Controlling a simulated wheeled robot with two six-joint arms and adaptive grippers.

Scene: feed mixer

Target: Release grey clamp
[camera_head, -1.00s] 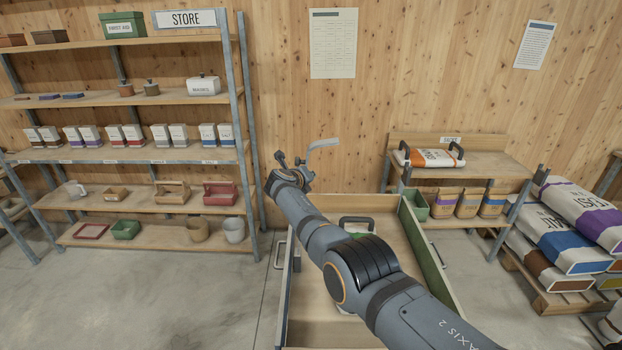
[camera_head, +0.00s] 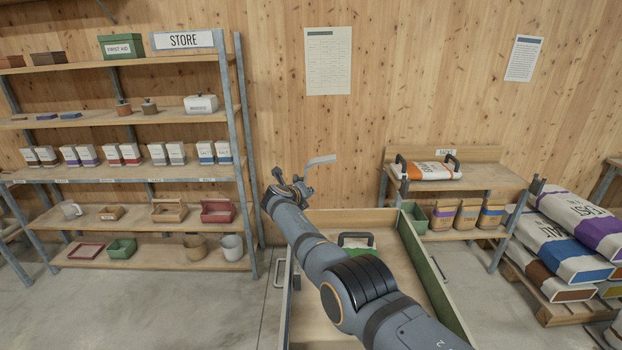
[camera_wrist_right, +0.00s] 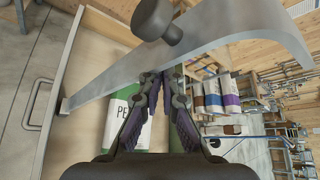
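The grey clamp (camera_head: 320,161) is a pale bent bar at the end of my right arm, above the back left of the wooden box. In the right wrist view its bar (camera_wrist_right: 225,25) crosses the top, with a dark round knob (camera_wrist_right: 158,22). My right gripper (camera_head: 290,189) is at the bar. In the right wrist view the gripper (camera_wrist_right: 166,76) has its two fingers drawn together, with their tips against the bar's lower edge. The exact grip is partly hidden behind the bar. My left gripper is not in view.
The open wooden box (camera_head: 440,290) holds a green and white bag (camera_head: 356,241) with a dark handle. A store shelf (camera_head: 150,180) with packs and bins stands left. A bench (camera_head: 486,177) with an orange-white bag and a stack of sacks (camera_head: 565,232) stand right.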

